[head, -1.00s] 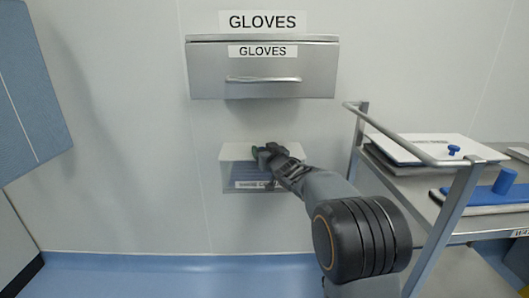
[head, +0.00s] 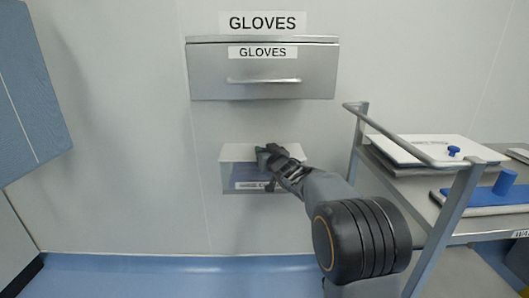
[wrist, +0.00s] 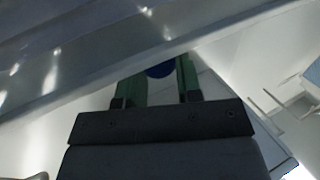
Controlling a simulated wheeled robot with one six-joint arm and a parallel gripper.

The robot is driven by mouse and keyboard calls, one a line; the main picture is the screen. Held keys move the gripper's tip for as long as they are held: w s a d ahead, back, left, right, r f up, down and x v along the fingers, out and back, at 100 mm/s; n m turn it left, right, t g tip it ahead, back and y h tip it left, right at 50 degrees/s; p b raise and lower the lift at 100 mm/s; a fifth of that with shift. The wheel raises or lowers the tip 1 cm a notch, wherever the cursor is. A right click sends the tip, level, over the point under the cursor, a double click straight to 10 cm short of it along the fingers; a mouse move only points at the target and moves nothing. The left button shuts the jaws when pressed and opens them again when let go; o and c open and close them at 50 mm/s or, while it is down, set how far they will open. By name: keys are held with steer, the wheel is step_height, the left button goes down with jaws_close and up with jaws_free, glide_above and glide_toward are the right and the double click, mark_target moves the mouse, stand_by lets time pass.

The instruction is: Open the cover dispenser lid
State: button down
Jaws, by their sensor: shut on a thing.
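The cover dispenser (head: 231,176) is a small clear-fronted box on the wall, with a whitish lid (head: 236,152) and a label low on its front that is partly hidden by my arm. My gripper (head: 263,153) is at the lid's front, right of its middle. In the wrist view, the green fingers of my gripper (wrist: 158,82) are on either side of a dark blue round knob (wrist: 160,70), and are shut on it. A pale panel edge crosses above them and hides the fingertips. I cannot tell how far the lid is raised.
A steel GLOVES dispenser (head: 264,85) with a bar handle hangs above. A metal cart (head: 358,150) stands close at the right, carrying a white board (head: 425,148) and a blue tray (head: 472,197).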

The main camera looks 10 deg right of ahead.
steer(key=r+p, duration=0.1)
steer(key=p, duration=0.3)
steer(key=shift+w+r+g, duration=0.1)
steer(key=shift+r+g, duration=0.2)
steer(key=shift+r, duration=0.1)
steer(key=r+p, duration=0.1)
steer(key=p, duration=0.4)
steer(key=shift+w+g, duration=0.2)
steer(key=shift+g, duration=0.2)
steer(key=r+g+p, duration=0.1)
steer(key=p, duration=0.5)
steer(key=w+r+m+g+p, duration=0.1)
steer(key=p, duration=0.6)
steer(key=shift+w+d+r, duration=0.15)
steer(key=shift+d+r, duration=0.05)
steer(key=shift+r, duration=0.15)
steer(key=p, duration=0.3)
steer(key=shift+w+g, duration=0.25)
steer(key=shift+g, duration=0.05)
steer(key=shift+f, duration=0.2)
steer(key=c, duration=0.8)
jaws_free()
steer(key=shift+s, duration=0.1)
